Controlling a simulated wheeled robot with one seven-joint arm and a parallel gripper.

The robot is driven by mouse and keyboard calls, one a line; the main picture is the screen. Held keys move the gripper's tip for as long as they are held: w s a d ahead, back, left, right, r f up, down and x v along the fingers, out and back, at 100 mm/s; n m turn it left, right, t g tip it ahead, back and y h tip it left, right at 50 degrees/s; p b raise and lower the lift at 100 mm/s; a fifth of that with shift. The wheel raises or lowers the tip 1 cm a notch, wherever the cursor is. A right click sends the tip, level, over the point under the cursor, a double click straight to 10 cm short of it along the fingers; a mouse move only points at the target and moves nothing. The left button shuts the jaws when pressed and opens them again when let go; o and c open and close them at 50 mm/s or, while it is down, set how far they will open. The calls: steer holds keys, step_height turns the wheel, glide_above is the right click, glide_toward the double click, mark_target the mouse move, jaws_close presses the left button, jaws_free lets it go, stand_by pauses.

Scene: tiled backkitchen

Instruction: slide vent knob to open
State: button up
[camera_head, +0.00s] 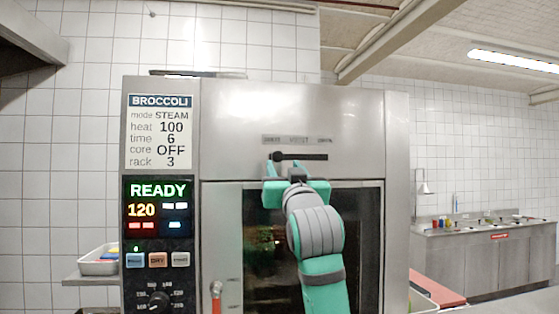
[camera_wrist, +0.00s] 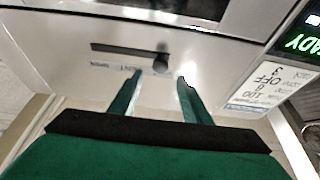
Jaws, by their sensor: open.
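The vent knob (camera_head: 277,156) is a small black knob at the left end of a dark horizontal slot (camera_head: 308,157) on the steel oven's upper front panel. Faint labels sit above the slot. In the wrist view, which shows the panel upside down, the knob (camera_wrist: 160,62) is at the right end of the slot (camera_wrist: 118,50). My gripper (camera_head: 285,165) is at the panel, just below the knob in the head view. In the wrist view my gripper's two green fingers (camera_wrist: 160,76) are apart, one on each side of the knob's line. I cannot tell whether either touches it.
The oven's glass door (camera_head: 262,250) is below, with a red-tipped handle (camera_head: 216,292) at its left. A control panel (camera_head: 157,225) reads READY and 120. A tray (camera_head: 100,262) stands at left. A steel counter (camera_head: 480,262) is far right.

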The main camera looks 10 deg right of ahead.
mark_target(278, 157)
steer(key=x, duration=0.6)
steer(key=shift+w+r, duration=0.2)
steer(key=shift+w, duration=0.15)
jaws_close()
